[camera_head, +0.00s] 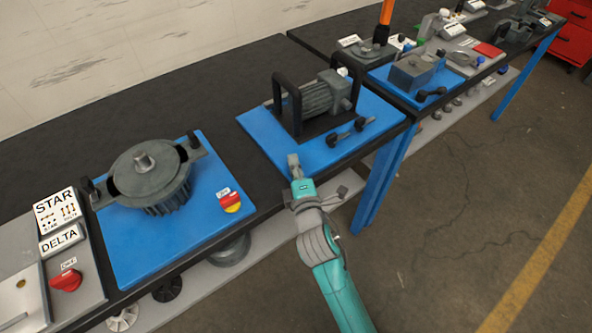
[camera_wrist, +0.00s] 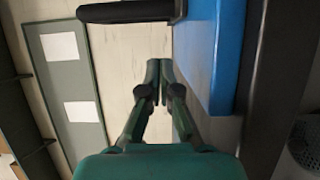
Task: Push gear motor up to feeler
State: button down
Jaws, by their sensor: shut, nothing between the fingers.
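A grey ribbed motor (camera_head: 320,97), which looks like the gear motor, lies on a blue plate (camera_head: 255,123) on the middle of the bench. It sits on a dark base between black upright handle frames. My gripper (camera_head: 293,160) is over the front edge of this plate, in front of the motor and apart from it. In the wrist view my gripper (camera_wrist: 160,66) is shut and empty, with the blue plate (camera_wrist: 207,55) to its right. A black bar (camera_wrist: 125,12) shows at the top there. I cannot pick out the feeler.
Star and delta signs (camera_head: 58,220) are at far left. More stations stand behind right.

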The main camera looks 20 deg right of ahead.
aim_at(300, 131)
jog(key=w, duration=0.4)
jog(key=shift+w+d, duration=0.25)
jog(key=shift+w, duration=0.1)
jog(key=shift+w+d, duration=1.1)
jog(key=shift+d, duration=0.05)
jog(key=shift+w+d, duration=0.4)
jog(key=shift+d, duration=0.05)
jog(key=shift+w+d, duration=0.1)
jog(key=shift+d, duration=0.05)
jog(key=shift+w+d, duration=0.3)
jog(key=shift+d, duration=0.1)
jog(key=shift+w+d, duration=0.25)
jog(key=shift+a, duration=0.1)
jog(key=shift+s, duration=0.15)
